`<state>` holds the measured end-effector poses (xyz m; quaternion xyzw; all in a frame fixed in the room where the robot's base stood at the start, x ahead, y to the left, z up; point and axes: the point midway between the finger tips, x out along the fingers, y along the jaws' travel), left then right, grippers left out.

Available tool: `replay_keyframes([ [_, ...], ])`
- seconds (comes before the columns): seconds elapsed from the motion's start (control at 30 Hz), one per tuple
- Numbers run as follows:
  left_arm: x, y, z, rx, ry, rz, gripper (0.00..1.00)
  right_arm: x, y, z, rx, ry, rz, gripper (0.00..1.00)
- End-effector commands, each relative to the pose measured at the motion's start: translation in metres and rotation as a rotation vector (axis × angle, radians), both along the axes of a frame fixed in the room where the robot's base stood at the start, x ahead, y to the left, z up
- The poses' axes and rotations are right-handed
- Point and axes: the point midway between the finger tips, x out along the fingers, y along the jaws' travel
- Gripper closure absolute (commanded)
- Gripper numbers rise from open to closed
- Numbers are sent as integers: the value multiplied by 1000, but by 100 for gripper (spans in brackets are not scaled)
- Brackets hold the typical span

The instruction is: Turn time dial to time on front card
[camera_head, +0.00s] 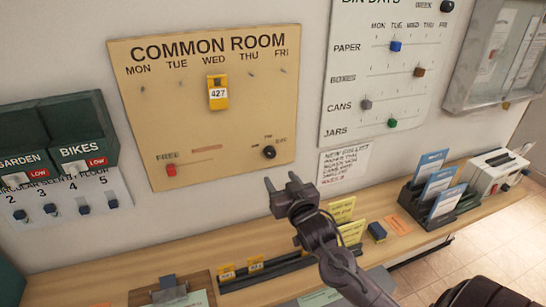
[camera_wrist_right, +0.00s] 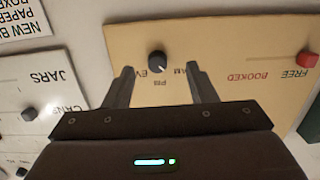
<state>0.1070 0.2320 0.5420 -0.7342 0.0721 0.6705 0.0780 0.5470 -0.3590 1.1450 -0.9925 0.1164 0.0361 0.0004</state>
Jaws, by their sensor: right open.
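The time dial (camera_head: 269,152) is a small round black knob at the lower right of the tan COMMON ROOM board (camera_head: 140,90). In the right wrist view the dial (camera_wrist_right: 157,62) shows upside down, between my fingertips in the picture, with a pale pointer mark and labels around it. My right gripper (camera_head: 283,181) is open and empty, just below and in front of the dial, apparently apart from it. Yellow cards (camera_head: 351,232) stand in a dark holder on the shelf behind my wrist; their writing is too small to read. My left gripper is out of view.
A yellow tag marked 427 (camera_head: 218,93) hangs under WED. A red slider (camera_head: 171,170) sits by FREE. A white bin-days board (camera_head: 340,120) with coloured sliders is to the right. The wooden shelf (camera_head: 120,270) holds a clipboard (camera_head: 170,290) and a leaflet rack (camera_head: 425,205).

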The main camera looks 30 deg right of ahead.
Motion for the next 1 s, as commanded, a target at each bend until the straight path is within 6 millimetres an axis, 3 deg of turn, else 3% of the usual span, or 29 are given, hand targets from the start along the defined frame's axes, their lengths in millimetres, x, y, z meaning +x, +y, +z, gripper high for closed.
replay_keyframes([
  [0.1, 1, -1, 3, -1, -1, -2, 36, 7, -8, 19, -10, -68, -2, 49],
  [0.2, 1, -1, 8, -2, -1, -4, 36, 17, -11, 23, -10, -78, -3, 49],
  [0.6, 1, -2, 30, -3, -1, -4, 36, 71, -24, 21, -10, -73, -3, 49],
  [1.0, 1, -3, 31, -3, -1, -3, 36, 80, -26, 18, -10, -72, -2, 49],
])
